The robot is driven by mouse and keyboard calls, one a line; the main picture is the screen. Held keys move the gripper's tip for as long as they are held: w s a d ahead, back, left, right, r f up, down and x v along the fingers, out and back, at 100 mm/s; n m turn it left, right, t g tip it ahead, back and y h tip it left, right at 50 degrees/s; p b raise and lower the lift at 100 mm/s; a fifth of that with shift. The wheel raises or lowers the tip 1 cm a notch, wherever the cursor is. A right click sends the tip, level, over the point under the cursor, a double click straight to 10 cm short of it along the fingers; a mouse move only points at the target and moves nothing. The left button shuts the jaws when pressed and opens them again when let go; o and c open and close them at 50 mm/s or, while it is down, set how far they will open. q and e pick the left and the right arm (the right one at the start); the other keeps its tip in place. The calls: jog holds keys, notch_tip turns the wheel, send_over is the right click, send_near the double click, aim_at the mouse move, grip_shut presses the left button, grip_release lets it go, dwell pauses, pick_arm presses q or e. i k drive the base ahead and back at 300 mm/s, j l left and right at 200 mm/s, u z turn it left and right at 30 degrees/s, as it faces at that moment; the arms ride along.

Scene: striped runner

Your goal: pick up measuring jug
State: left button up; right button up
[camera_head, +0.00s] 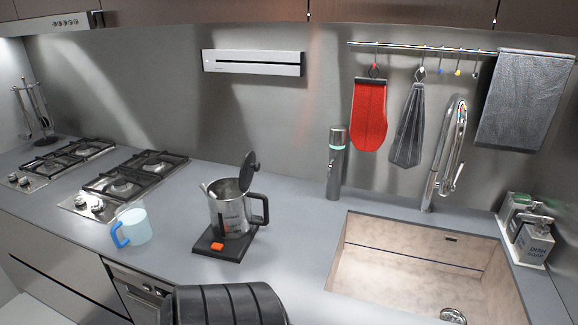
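A small light blue jug (136,224) with a brighter blue handle on its left stands upright on the grey counter (300,240), left of the kettle. It looks like the measuring jug, though no markings can be made out. Neither of my grippers is in view, and nothing touches the jug.
A steel kettle (228,213) with its lid raised stands on a black base (232,250) just right of the jug. Gas hobs (125,184) lie behind left. A sink (410,260) with a tall tap (432,185) and soap bottles (533,238) are right. Counter between kettle and sink is clear.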

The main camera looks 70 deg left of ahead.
aim_at(132, 222)
jog(key=i+u, duration=0.1)
jog(key=u, duration=0.65)
jog(key=i+l+u, duration=0.1)
jog(key=u, duration=0.3)
jog(key=i+u, duration=0.1)
jog(key=u, duration=1.45)
